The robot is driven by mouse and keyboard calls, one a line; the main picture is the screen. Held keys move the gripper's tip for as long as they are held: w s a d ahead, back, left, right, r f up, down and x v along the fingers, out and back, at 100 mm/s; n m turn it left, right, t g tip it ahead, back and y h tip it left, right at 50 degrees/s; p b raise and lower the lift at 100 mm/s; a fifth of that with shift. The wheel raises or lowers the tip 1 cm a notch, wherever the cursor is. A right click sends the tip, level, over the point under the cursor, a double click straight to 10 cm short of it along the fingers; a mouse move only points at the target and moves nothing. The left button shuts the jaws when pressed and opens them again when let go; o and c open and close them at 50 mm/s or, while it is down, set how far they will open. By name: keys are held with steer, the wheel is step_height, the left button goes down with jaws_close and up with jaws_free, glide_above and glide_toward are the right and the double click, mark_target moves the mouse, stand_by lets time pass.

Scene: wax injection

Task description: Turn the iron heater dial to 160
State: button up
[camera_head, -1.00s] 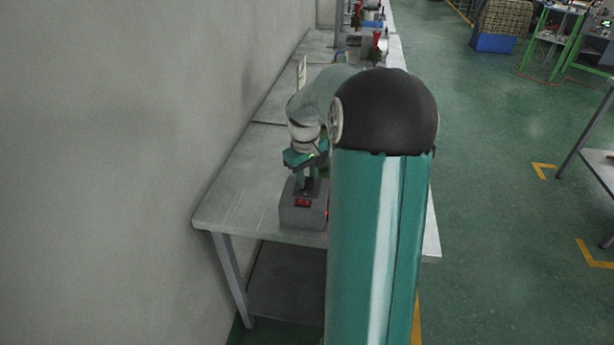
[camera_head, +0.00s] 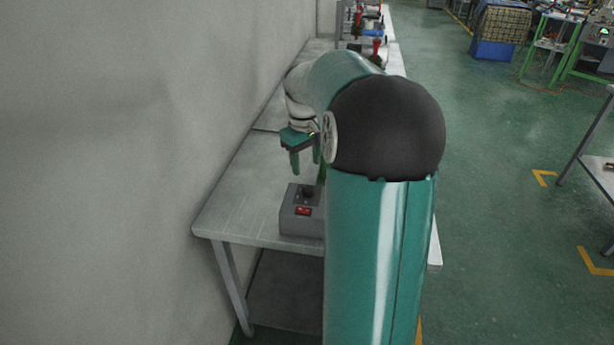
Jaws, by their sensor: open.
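The iron heater (camera_head: 298,224) is a small grey box near the front end of the table, partly hidden on its right by my arm. Its black dial (camera_head: 308,192) stands on top, and a red switch (camera_head: 303,211) shows on its front face. The dial's number marks are too small to read. My gripper (camera_head: 305,168) is green, points down and is above the dial, apart from it. It is open and holds nothing that I can see. My arm hides part of the gripper's right side.
The heater stands on a long grey table (camera_head: 232,205) along the wall at left. The table left of the heater is clear. More tools (camera_head: 372,40) stand on the tables at the far end. Green floor lies open at right, with another table at the right edge.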

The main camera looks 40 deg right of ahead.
steer(key=shift+a+r, duration=0.1)
steer(key=shift+r, duration=2.6)
